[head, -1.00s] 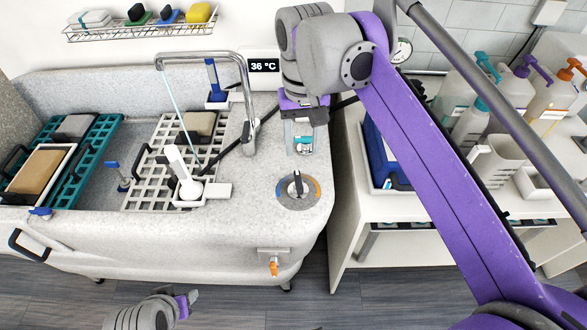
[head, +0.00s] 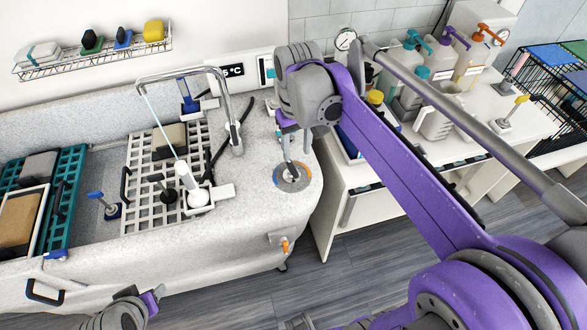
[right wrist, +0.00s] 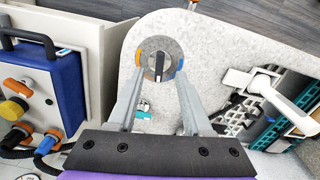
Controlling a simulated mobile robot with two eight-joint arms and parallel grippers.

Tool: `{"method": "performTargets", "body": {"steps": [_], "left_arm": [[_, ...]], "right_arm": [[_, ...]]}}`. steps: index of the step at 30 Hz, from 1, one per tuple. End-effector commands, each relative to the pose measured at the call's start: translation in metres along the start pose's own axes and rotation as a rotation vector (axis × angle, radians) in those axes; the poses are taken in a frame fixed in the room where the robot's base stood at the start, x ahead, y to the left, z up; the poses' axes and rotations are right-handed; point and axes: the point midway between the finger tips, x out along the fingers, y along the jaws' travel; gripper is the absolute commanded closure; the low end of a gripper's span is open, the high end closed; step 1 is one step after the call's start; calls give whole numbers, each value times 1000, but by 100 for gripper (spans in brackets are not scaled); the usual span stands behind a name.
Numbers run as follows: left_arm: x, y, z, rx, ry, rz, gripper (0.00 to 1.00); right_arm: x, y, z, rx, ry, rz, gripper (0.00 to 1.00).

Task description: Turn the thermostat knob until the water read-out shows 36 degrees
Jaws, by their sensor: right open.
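The thermostat knob (head: 290,173) is a dark lever on a round grey dial with orange and blue marks, on the tub's front right corner. In the right wrist view the knob (right wrist: 160,65) stands between the fingertips of my right gripper (right wrist: 159,74). That gripper is open, its tips over the dial; I cannot tell whether they touch. In the head view my right gripper (head: 296,150) reaches down to the knob. The black read-out (head: 232,71) is partly hidden by the tap; a digit like 5 and °C show. My left gripper (head: 152,300) is low, away from the tub.
The curved tap (head: 225,95) stands behind the knob. A white shower head (head: 188,180) rests on the tub (head: 255,215) to the left. A white shelf unit (head: 335,205) with bottles stands to the right.

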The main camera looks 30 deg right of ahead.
Motion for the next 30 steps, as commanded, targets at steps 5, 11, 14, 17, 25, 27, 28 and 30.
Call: {"method": "performTargets", "body": {"steps": [5, 11, 14, 17, 25, 27, 28, 30], "left_arm": [[3, 0, 4, 0, -3, 0, 50], [4, 0, 6, 0, -6, 0, 50], [5, 0, 6, 0, -6, 0, 50], [5, 0, 7, 0, -6, 0, 50], [5, 0, 7, 0, -6, 0, 50], [5, 0, 7, 0, -6, 0, 50], [5, 0, 7, 0, -6, 0, 50], [5, 0, 7, 0, -6, 0, 50]], "right_arm": [[37, 0, 0, 0, 0, 0, 50], [70, 0, 0, 0, 0, 1, 50], [80, 0, 0, 0, 0, 1, 50], [86, 0, 0, 0, 1, 1, 50], [87, 0, 0, 0, 1, 1, 50], [87, 0, 0, 0, 1, 1, 57], [87, 0, 0, 0, 1, 1, 63], [87, 0, 0, 0, 1, 1, 75]]}}
